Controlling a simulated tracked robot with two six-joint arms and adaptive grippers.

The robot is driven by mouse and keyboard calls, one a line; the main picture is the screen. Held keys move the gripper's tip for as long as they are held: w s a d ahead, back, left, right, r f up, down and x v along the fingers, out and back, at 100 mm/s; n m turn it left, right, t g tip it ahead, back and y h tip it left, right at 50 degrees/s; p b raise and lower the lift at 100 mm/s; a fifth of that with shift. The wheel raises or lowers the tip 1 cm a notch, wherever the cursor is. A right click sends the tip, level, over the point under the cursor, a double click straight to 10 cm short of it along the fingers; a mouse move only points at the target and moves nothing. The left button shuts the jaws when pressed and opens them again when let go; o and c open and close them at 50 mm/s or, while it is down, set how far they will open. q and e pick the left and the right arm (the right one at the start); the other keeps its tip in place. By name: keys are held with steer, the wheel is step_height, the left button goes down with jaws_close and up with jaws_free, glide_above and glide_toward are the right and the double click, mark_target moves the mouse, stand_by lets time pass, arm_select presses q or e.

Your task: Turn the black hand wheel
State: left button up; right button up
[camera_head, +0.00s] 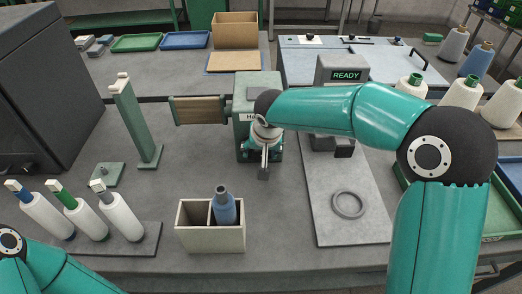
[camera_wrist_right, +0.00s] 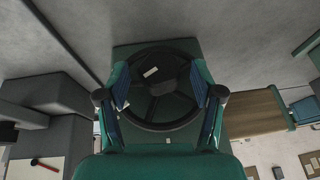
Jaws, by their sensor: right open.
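The black hand wheel (camera_wrist_right: 162,88) fills the middle of the right wrist view, a dark ring with spokes and a small pale mark on it. It is mounted on the green winder housing (camera_head: 258,84), and in the head view my right arm and gripper largely hide it. My right gripper (camera_head: 264,160) is open in front of the housing. In the right wrist view its two blue-padded fingers stand on the left and right sides of the wheel; whether they touch the rim I cannot tell. My left gripper is out of view.
A grey box with a READY display (camera_head: 346,75) stands right of the housing. A two-part bin (camera_head: 195,238) holds a blue bottle-shaped item (camera_head: 224,210).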

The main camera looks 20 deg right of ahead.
steer(key=c, duration=1)
steer(key=shift+d, duration=0.15)
steer(key=shift+c, duration=0.7)
steer(key=shift+f, duration=0.1)
